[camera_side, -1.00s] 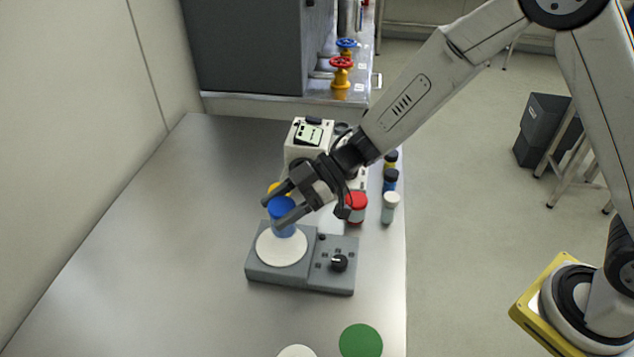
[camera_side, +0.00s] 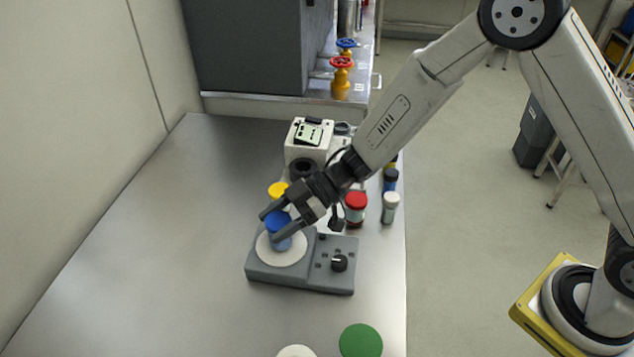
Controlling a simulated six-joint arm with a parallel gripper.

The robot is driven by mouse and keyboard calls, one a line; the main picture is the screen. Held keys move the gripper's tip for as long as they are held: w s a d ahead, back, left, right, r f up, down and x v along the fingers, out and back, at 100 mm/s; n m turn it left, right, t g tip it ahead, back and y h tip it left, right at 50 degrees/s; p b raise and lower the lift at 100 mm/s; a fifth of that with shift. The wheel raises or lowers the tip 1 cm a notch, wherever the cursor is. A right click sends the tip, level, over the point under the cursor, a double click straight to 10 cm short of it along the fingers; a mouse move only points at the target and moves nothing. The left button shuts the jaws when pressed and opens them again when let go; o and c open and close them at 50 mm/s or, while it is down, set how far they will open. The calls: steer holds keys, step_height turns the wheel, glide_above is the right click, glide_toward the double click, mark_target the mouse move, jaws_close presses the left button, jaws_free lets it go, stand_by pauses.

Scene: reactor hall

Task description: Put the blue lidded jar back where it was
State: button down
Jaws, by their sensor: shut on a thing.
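The blue lidded jar (camera_side: 281,243) is held between the fingers of my gripper (camera_side: 269,225). Its darker blue lid is partly hidden by the fingers. The jar is over the round white plate (camera_side: 292,254) of a grey device (camera_side: 318,279) with a black knob. It looks upright or only slightly tilted. Its base is at or very close to the plate, and I cannot tell whether it touches.
A yellow-lidded jar (camera_side: 278,189) stands just behind my gripper. A white instrument (camera_side: 307,144) stands behind. A green disc (camera_side: 361,341) and white disc (camera_side: 296,352) lie in front. The table's left is clear.

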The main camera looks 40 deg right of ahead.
mark_target(284, 217)
steer(key=shift+f, duration=0.1)
jaws_free()
steer(key=shift+d, duration=0.1)
steer(key=shift+d+r, duration=0.25)
steer(key=shift+d, duration=0.25)
steer(key=shift+v, duration=1)
step_height(284, 217, up, 7)
steer(key=shift+a, duration=0.1)
